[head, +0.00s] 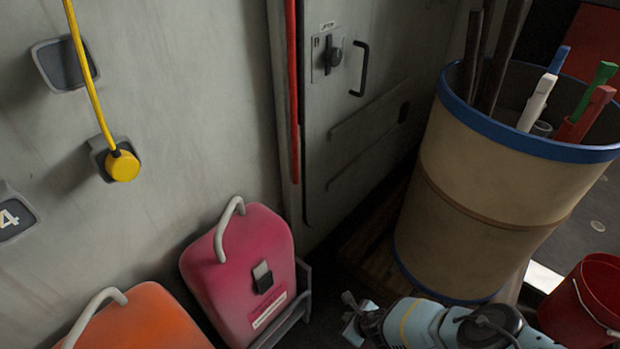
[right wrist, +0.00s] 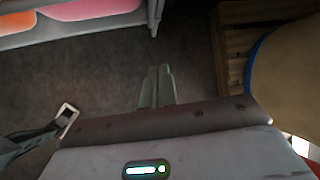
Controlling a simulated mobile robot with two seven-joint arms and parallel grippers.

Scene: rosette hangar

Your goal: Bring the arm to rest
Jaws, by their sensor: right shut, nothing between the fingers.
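My right arm comes in at the bottom of the head view, with its light blue-grey wrist low in the picture. My right gripper (head: 354,314) points left, to the right of the pink case and in front of the barrel. In the right wrist view the two fingers of my right gripper (right wrist: 157,84) lie together, shut and empty, above the dark floor. Nothing touches the fingertips. My left gripper is not in view.
A pink case (head: 235,265) and an orange case (head: 145,322) stand by the wall at left. A tan barrel (head: 480,195) with a blue rim holds tools. A red bucket (head: 585,300) stands at right. Dark floor (right wrist: 100,75) lies free under the gripper.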

